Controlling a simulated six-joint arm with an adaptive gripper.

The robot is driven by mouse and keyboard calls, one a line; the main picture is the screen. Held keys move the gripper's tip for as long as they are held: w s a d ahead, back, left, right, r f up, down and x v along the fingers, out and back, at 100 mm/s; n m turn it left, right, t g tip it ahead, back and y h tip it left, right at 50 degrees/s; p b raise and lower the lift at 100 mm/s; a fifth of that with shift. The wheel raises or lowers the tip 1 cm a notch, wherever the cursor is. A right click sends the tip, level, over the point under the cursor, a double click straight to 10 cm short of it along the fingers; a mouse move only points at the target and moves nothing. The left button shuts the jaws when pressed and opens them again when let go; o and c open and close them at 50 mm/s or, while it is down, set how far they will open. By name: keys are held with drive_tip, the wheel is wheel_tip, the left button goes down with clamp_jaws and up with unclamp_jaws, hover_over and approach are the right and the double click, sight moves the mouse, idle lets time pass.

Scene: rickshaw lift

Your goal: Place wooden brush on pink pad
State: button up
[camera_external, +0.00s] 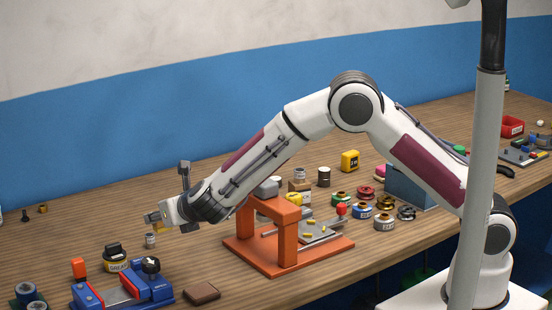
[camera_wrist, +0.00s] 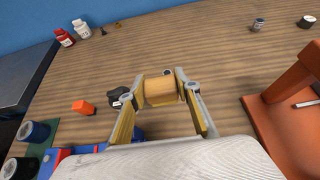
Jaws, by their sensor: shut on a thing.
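The wooden brush (camera_wrist: 161,92) shows in the wrist view as a tan, rounded wooden block. It sits between the fingertips of my gripper (camera_wrist: 160,85), which is shut on it. In the external view my gripper (camera_external: 158,219) is at the left, above the table, and the brush is too small to make out clearly there.
An orange stand (camera_external: 288,250) is right of my gripper. A blue vise (camera_external: 122,290), a grease jar (camera_external: 116,258) and a brown block (camera_external: 201,293) are at the front left. Bare wood lies at the back left.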

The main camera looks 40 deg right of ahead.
drive_tip(key=w+d+r+m+g+h, duration=0.1)
drive_tip(key=w+d+m+h, duration=0.3)
drive_tip(key=d, duration=0.9)
drive_tip(key=w+d+r+m+g+h, duration=0.1)
drive_tip(key=w+d+m+h, duration=0.1)
drive_tip(key=w+d, duration=0.75)
drive_tip(key=w+d+r+m+g+h, duration=0.1)
drive_tip(key=w+d+m+h, duration=0.15)
drive_tip(key=d, duration=1.25)
drive_tip(key=s+d+m+g+h, duration=0.1)
drive_tip(key=s+d+m+g, duration=0.2)
drive_tip(key=d, duration=1)
drive_tip(key=s+d+r+m+g+h, duration=0.1)
drive_tip(key=s+d+m+g, duration=0.2)
drive_tip(key=d, duration=1.1)
drive_tip(key=s+d+m+g+h, duration=0.1)
drive_tip(key=s+d+m+g, duration=0.2)
drive_tip(key=d, duration=1.1)
drive_tip(key=shift+s+d+r+h, duration=0.25)
drive_tip(key=shift+h, duration=0.1)
drive_tip(key=shift+f+m, duration=0.15)
drive_tip(key=shift+m, duration=0.1)
drive_tip(key=shift+f, duration=3)
drive_tip(key=shift+f, duration=1.85)
